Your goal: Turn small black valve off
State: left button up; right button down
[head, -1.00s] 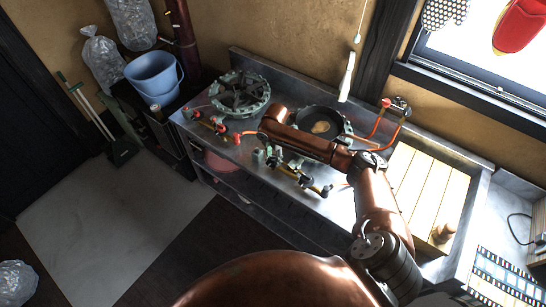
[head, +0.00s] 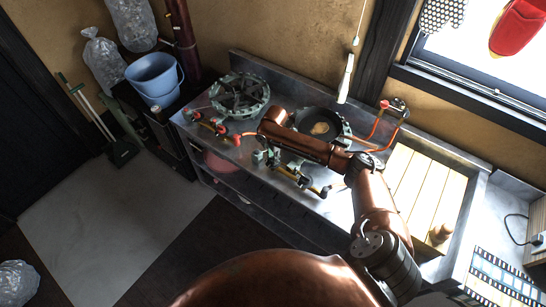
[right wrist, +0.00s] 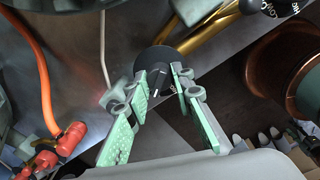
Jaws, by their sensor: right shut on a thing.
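In the right wrist view a small black valve (right wrist: 157,62) with a round knob and raised handle sits between the fingertips of my right gripper (right wrist: 171,80). The green-padded fingers are shut on its handle from both sides. In the head view my right gripper (head: 265,157) points down at the front of the metal stove counter (head: 225,152), and the small valve is hidden there by the gripper and arm. My left gripper is not in view.
A green burner (head: 240,94) stands at the back left, and a pan (head: 320,124) sits on the right burner. Red valves with an orange hose (right wrist: 72,138) lie left of the gripper. A larger black knob (right wrist: 284,6) is at upper right.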

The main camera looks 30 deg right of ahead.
jog(key=m+p, duration=0.4)
jog(key=p, duration=0.2)
jog(key=shift+a+r, duration=0.1)
jog(key=shift+r, duration=0.1)
jog(key=shift+f+m+p, duration=0.2)
jog(key=shift+m+p, duration=0.85)
jog(key=shift+m, duration=0.25)
jog(key=c, duration=1.7)
grip_release()
jog(key=shift+o, duration=0.2)
jog(key=shift+r, duration=0.1)
notch_tip(320, 180, up, 12)
jog(key=shift+s+a, duration=0.15)
jog(key=shift+s, duration=0.1)
